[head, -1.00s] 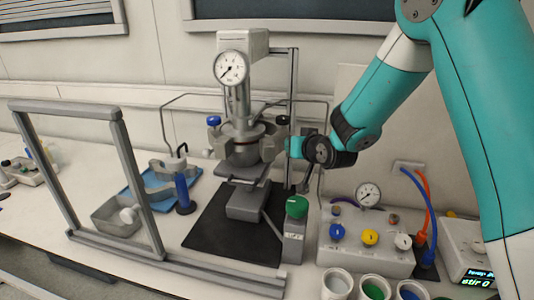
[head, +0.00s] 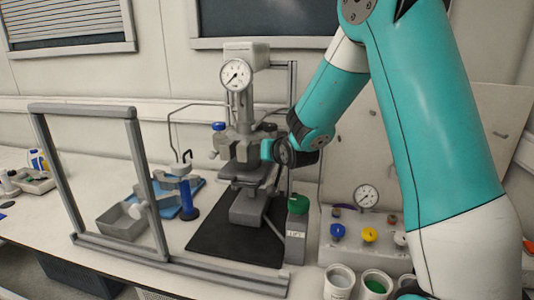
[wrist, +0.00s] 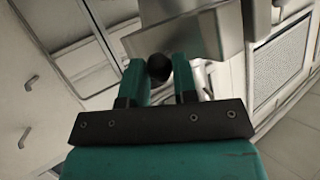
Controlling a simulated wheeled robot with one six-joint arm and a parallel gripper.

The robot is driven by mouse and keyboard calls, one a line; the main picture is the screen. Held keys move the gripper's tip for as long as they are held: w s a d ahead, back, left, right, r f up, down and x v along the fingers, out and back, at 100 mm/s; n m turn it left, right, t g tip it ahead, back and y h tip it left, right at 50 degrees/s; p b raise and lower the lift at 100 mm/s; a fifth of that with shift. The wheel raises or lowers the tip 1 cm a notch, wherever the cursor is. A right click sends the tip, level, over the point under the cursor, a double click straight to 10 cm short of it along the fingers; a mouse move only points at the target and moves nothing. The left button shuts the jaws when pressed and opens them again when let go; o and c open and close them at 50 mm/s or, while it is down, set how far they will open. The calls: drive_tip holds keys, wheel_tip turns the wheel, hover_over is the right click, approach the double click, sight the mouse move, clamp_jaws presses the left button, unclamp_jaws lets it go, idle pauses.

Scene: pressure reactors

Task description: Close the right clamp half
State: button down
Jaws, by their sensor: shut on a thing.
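The pressure reactor (head: 238,100) stands at the back of the bench, with a round gauge on its head. The grey clamp (head: 235,143) sits around the vessel's top. Its right half, a grey block in the wrist view (wrist: 185,38), lies just beyond my fingers. My gripper (head: 267,150) comes from the right and reaches the clamp's right side. In the wrist view its teal fingers (wrist: 160,75) are shut on a dark round knob (wrist: 159,67) by that block. In the head view my gripper hides most of the right half, and I cannot tell whether a gap remains.
A grey frame (head: 82,110) stands at the left front. A control box with coloured knobs (head: 340,246) is further right, behind several open jars. A blue-handled tool (head: 187,195) stands left of the reactor.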

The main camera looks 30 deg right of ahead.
drive_tip(key=shift+w+a+r+y, duration=0.1)
drive_tip(key=shift+w+a+y, duration=0.2)
drive_tip(key=shift+a, duration=0.35)
drive_tip(key=c, duration=1)
unclamp_jaws()
drive_tip(key=shift+a, duration=0.2)
drive_tip(key=shift+c, duration=0.2)
drive_tip(key=shift+o, duration=0.7)
drive_tip(key=shift+a, duration=0.2)
drive_tip(key=shift+d, duration=0.25)
drive_tip(key=b+v, duration=0.6)
drive_tip(key=v, duration=1.1)
drive_tip(key=shift+s, duration=0.25)
